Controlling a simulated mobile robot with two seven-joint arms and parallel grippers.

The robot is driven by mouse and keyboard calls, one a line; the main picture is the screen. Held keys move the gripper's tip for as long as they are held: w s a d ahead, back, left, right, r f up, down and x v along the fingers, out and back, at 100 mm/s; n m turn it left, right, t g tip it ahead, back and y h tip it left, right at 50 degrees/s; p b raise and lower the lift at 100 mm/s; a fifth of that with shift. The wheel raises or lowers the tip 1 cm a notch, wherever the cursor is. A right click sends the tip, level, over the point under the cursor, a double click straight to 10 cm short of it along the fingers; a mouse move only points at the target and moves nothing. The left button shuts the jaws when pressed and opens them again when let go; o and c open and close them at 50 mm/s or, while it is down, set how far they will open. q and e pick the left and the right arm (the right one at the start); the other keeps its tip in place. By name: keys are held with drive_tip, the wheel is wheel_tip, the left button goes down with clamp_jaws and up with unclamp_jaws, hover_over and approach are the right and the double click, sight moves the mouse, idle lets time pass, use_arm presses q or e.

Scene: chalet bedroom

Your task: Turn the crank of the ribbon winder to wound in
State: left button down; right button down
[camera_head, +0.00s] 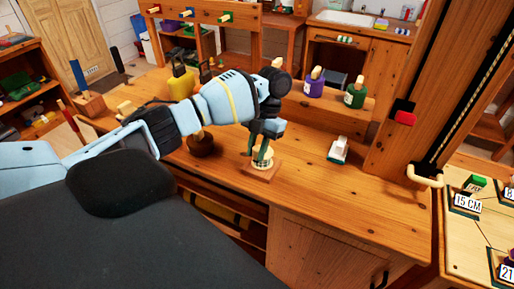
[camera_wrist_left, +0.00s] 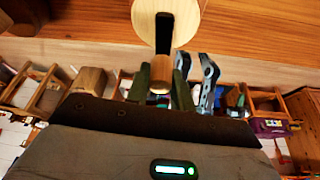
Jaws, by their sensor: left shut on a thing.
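The ribbon winder stands on the wooden bench, with a square wooden base (camera_head: 261,173) and a pale round part above it. In the left wrist view its pale disc (camera_wrist_left: 181,18) carries a dark crank arm (camera_wrist_left: 164,32) ending in a brown wooden knob (camera_wrist_left: 160,72). My left gripper (camera_head: 263,154) reaches down to the winder. In the left wrist view its green fingers (camera_wrist_left: 161,88) stand on either side of the knob, shut on it. The gripper and arm hide part of the winder in the head view. My right gripper is not in view.
The wooden bench (camera_head: 310,200) is clear in front. A dark round object (camera_head: 201,147) stands left of the winder, and a small white device (camera_head: 338,150) lies to its right. A wooden post (camera_head: 425,85) rises at right.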

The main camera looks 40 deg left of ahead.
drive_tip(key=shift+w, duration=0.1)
use_arm(q)
drive_tip(key=c, duration=1.2)
unclamp_jaws()
drive_tip(key=shift+r, duration=0.1)
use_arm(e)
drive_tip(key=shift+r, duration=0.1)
use_arm(q)
drive_tip(key=p+v, duration=0.1)
drive_tip(key=v, duration=0.5)
drive_tip(key=shift+w+r, duration=0.2)
drive_tip(key=shift+r, duration=0.15)
drive_tip(key=shift+w+r, duration=0.15)
drive_tip(key=shift+r, duration=0.3)
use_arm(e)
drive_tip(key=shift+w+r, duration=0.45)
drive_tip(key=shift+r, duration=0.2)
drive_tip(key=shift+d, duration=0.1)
use_arm(q)
drive_tip(key=shift+f, duration=0.1)
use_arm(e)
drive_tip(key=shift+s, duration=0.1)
